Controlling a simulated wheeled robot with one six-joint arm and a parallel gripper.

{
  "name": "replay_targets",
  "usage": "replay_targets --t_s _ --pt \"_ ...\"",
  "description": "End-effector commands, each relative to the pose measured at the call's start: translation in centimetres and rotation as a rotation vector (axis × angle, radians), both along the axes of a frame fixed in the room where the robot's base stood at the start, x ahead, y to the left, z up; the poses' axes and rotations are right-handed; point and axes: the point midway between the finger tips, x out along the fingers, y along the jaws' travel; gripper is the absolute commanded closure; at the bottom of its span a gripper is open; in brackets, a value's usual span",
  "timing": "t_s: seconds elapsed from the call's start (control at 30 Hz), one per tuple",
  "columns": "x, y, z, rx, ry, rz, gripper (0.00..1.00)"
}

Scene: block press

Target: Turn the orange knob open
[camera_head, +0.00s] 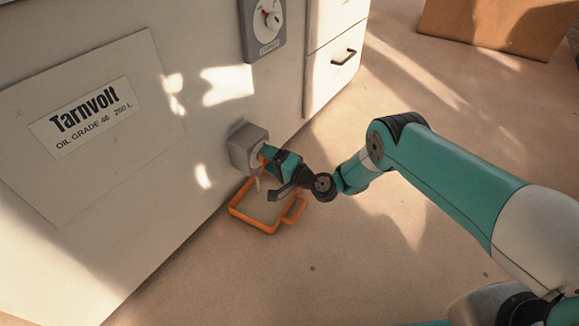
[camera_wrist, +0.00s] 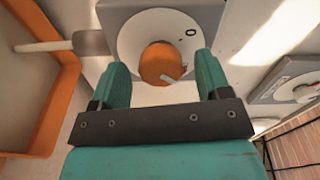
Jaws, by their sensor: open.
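The orange knob (camera_wrist: 160,63) sits on a round pale dial plate (camera_wrist: 132,38) in the wrist view. A "0" mark shows at the dial's upper right, and a pale line on the knob lies at its lower right. My gripper (camera_wrist: 162,72) is open, with one teal finger on each side of the knob and a visible gap on both sides. I cannot tell whether the fingertips reach past the knob's face. In the head view my gripper (camera_head: 272,163) is at the grey valve box (camera_head: 243,150) and mostly hides the knob.
A grey spout (camera_wrist: 90,43) has a pale rod or stream (camera_wrist: 45,47) running toward the orange-rimmed tray (camera_wrist: 47,105). That tray (camera_head: 237,212) stands on the floor below the box. A grey dial panel (camera_head: 264,45) is higher on the white cabinet. Floor to the right is open.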

Motion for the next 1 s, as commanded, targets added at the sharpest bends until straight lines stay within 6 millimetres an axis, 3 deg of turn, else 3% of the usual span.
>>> replay_targets --t_s 0.27,1.0 --pt "-3.5 -4.7 0.7 0.001 0.009 -0.007 0.3" --pt "-9.3 -12.1 0.5 0.0 0.002 -0.006 0.3"
